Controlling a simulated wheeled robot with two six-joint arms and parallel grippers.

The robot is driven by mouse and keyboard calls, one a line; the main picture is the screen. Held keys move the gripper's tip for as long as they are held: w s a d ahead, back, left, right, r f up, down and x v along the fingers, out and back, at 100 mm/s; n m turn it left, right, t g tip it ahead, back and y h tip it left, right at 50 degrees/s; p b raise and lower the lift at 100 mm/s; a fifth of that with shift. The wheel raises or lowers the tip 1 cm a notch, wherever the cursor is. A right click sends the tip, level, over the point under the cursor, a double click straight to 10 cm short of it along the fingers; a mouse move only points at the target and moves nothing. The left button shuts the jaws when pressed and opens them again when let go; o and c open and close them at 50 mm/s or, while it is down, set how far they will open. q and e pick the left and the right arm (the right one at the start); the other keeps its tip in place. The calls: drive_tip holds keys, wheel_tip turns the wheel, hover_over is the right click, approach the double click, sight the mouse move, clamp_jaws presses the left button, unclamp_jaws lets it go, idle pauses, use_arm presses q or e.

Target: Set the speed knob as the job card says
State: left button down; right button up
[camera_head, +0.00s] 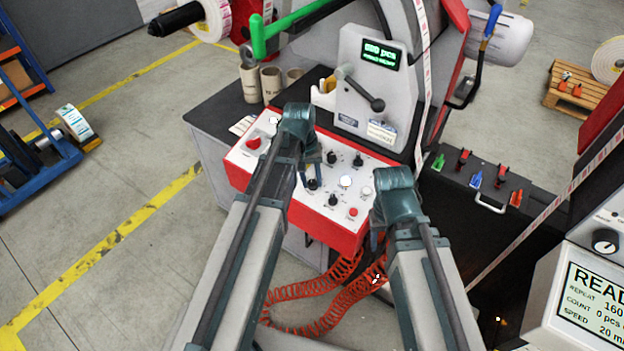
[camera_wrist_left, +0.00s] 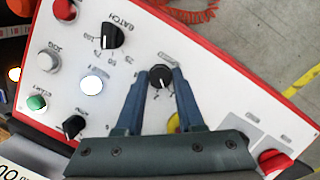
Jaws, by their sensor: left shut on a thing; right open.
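My left gripper (camera_wrist_left: 161,84) has its blue fingers shut on a black knob (camera_wrist_left: 160,76) with a white pointer line, on the white control panel (camera_wrist_left: 215,95). The small label beside this knob is too small to read. In the head view my left gripper (camera_head: 311,178) is over the panel's left-middle part. Another black knob (camera_wrist_left: 112,37), marked BATCH, and a third (camera_wrist_left: 73,126) sit apart from the fingers. My right gripper (camera_head: 377,238) is open and empty by the panel's front right edge. A small printed card (camera_head: 381,132) on the machine is not legible.
A red stop button (camera_head: 253,142) and several push buttons share the panel. A screen (camera_head: 597,303) at right reads READY, REPEAT 160, COUNT 0 and SPEED 20. Coiled red hoses (camera_head: 340,292) hang below the panel. Cardboard cores (camera_head: 250,83) stand behind it.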

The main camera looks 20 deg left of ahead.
use_arm(q)
drive_tip(key=shift+n+h, duration=0.3)
drive_tip(key=shift+n, duration=0.7)
drive_tip(key=c, duration=0.5)
unclamp_jaws()
drive_tip(key=shift+c, duration=0.2)
drive_tip(key=shift+r, duration=0.1)
wheel_tip(320, 180, up, 13)
drive_tip(key=a+p, duration=0.2)
drive_tip(key=p, duration=1.1)
drive_tip(key=shift+a+r, duration=0.15)
drive_tip(key=shift+a, duration=0.2)
